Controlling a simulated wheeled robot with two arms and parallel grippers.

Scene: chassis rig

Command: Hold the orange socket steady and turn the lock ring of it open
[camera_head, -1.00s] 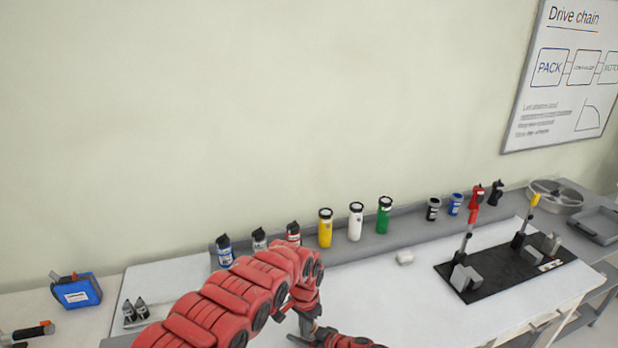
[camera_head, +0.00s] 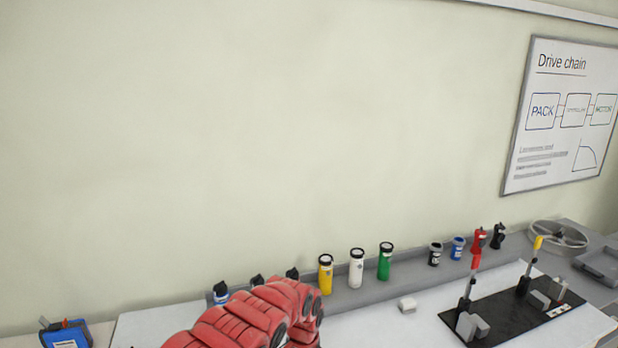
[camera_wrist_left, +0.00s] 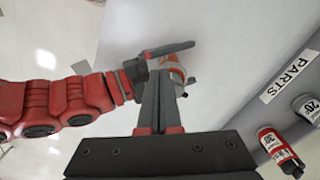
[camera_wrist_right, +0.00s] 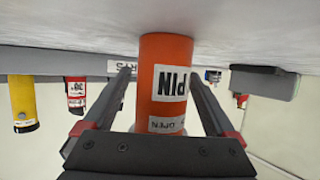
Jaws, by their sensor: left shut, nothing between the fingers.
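The orange socket (camera_wrist_right: 165,75) stands between the spread fingers of my right gripper (camera_wrist_right: 160,78) in the right wrist view, with gaps on both sides. It bears a white "PIN" label and a smaller label reading "OPEN". In the left wrist view the socket (camera_wrist_left: 172,66) shows partly, orange and white, behind finger parts of my right gripper. My left gripper (camera_wrist_left: 159,78) is shut and empty, its tips overlapping the socket's near side in the picture. I cannot tell whether they touch it. The lock ring is not clearly visible. In the head view the socket and both grippers are out of sight.
Yellow (camera_head: 325,275), white (camera_head: 356,268) and green (camera_head: 385,262) tubes stand along the back ledge. A black fixture board (camera_head: 510,310) with upright levers lies right. A blue box (camera_head: 67,334) is far left.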

